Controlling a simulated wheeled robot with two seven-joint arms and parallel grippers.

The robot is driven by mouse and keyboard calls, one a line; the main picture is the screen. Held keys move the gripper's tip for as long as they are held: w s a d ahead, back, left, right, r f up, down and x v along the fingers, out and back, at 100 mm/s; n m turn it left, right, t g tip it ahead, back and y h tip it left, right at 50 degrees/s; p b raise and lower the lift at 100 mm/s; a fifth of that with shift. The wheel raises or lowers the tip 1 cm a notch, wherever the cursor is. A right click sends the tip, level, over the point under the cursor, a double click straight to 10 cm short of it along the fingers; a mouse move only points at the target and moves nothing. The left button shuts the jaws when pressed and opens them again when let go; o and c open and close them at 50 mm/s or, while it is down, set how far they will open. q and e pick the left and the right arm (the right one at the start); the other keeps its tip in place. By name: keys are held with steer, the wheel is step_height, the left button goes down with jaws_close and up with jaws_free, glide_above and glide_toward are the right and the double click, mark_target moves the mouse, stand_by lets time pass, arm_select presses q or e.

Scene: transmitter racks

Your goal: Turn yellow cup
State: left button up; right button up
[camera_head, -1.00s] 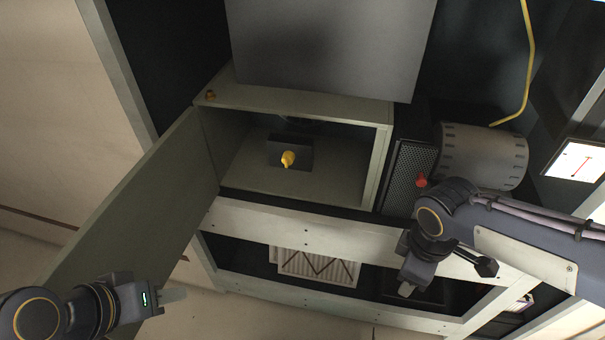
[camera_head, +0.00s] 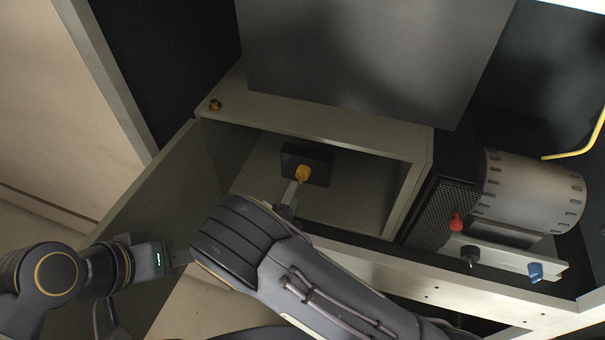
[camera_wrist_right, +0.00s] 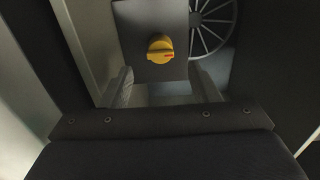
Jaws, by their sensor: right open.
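The yellow cup (camera_head: 302,173) is a small yellow knob on a dark block (camera_head: 318,160) inside the open grey cabinet (camera_head: 330,125). In the right wrist view the yellow cup (camera_wrist_right: 160,48) faces me, with a small red mark on its right side. My right gripper (camera_head: 292,192) reaches into the cabinet front just below the knob. In the wrist view the right gripper (camera_wrist_right: 165,85) has its two fingers spread, below and to either side of the knob, with nothing between them. My left gripper (camera_head: 178,255) is at the lower left by the cabinet door; its fingers are hard to make out.
The cabinet door (camera_head: 165,195) stands open on the left. A large grey panel (camera_head: 370,50) is above the cabinet. A red knob (camera_head: 456,222), a black knob (camera_head: 470,254) and a blue knob (camera_head: 535,271) sit at right near a grey cylinder (camera_head: 530,190). A round vent (camera_wrist_right: 213,25) shows behind the block.

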mark_target(300, 181)
steer(key=p+x, duration=0.1)
steer(key=x, duration=0.6)
steer(key=shift+w, duration=0.15)
steer(key=c, duration=1)
steer(key=shift+o, duration=0.2)
steer(key=shift+f, duration=0.1)
